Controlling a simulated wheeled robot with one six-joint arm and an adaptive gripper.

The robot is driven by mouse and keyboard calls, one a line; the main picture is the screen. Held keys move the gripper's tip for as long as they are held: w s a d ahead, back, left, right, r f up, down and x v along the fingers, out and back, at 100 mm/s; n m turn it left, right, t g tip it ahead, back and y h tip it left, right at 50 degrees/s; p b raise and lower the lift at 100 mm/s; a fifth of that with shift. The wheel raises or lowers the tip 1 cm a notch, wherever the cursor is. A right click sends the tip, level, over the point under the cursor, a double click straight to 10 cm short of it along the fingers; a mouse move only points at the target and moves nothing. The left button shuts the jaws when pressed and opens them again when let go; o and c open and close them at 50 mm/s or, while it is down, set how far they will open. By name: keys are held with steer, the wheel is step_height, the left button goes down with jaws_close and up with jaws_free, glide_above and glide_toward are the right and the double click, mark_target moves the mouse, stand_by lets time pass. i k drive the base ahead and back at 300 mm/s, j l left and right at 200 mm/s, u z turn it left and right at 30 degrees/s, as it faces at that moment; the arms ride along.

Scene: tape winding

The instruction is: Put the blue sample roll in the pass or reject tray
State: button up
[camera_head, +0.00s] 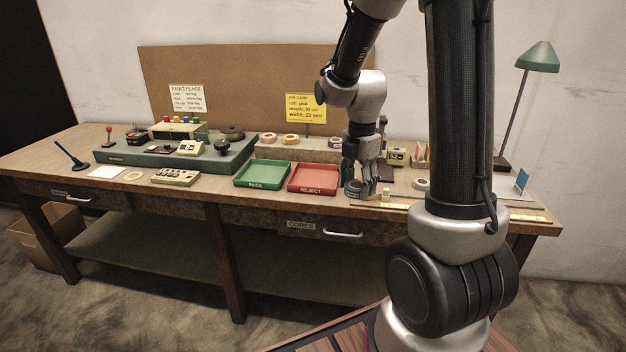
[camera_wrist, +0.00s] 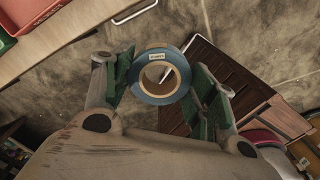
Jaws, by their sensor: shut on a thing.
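The blue sample roll (camera_wrist: 181,86) is a ring with a small pale label on its upper rim. My gripper (camera_wrist: 163,84) is shut on it, with green finger pads on either side. In the head view my gripper (camera_head: 365,186) holds the blue roll (camera_head: 353,188) just right of the red tray, near the table's front; its exact height is hard to tell. The green PASS tray (camera_head: 262,185) and the red REJECT tray (camera_head: 313,189) stand side by side, both looking empty. The red tray's corner (camera_wrist: 25,14) shows at the wrist view's upper left.
A yellow card (camera_head: 306,107) and a white notice (camera_head: 187,98) are on the backboard. Several tape rolls line a shelf (camera_head: 300,153) behind the trays. A calculator-like device (camera_head: 176,177) sits left of the trays. A green lamp (camera_head: 537,57) stands at the right.

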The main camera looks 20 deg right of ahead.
mark_target(315, 181)
steer(key=i, duration=0.9)
